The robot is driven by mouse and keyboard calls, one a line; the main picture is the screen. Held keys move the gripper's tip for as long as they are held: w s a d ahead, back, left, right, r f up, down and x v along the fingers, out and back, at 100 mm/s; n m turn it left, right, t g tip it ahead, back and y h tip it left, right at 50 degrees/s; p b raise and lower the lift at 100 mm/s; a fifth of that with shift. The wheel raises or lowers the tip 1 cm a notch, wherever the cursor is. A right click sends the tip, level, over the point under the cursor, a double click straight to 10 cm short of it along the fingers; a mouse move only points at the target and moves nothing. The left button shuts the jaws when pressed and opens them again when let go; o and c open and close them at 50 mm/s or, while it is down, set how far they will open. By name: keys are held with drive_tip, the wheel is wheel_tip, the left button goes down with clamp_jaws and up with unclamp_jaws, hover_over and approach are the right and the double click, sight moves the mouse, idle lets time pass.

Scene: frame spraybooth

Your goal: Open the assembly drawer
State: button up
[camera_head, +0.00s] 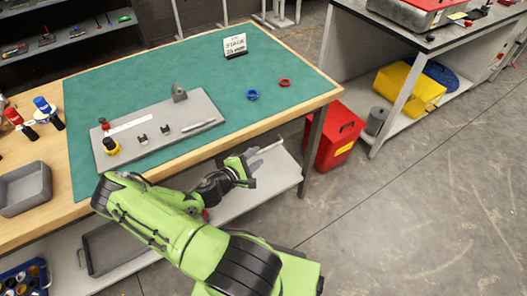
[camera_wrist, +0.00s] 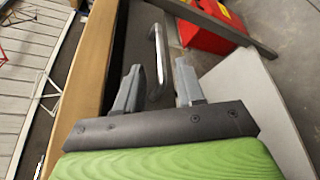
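The assembly drawer's dark front (camera_wrist: 133,42) shows in the wrist view, just below the workbench's wooden edge. Its silver bar handle (camera_wrist: 157,50) stands out from that front. My gripper (camera_wrist: 158,76) is open, with one grey finger on each side of the handle's near end. I see a gap between the handle and each finger, so the gripper is not closed on it. In the head view my gripper (camera_head: 250,160) is beside the bench's front edge, near the light handle bar (camera_head: 268,147). The drawer front is mostly hidden there by the bench top.
The bench's green mat (camera_head: 150,80) carries a grey fixture plate (camera_head: 180,141), a sign (camera_head: 235,46) and blue and red rings. A lower shelf (camera_head: 270,180) lies under the bench. A red bin (camera_head: 333,138) stands right of the bench leg. Open floor (camera_head: 420,210) is at the right.

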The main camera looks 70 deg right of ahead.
sight(264, 151)
drive_tip(key=x, duration=0.5)
drive_tip(key=shift+s+d+f+b, duration=0.1)
drive_tip(key=shift+s+d+b, duration=0.05)
drive_tip(key=shift+d+b, duration=0.2)
clamp_jaws()
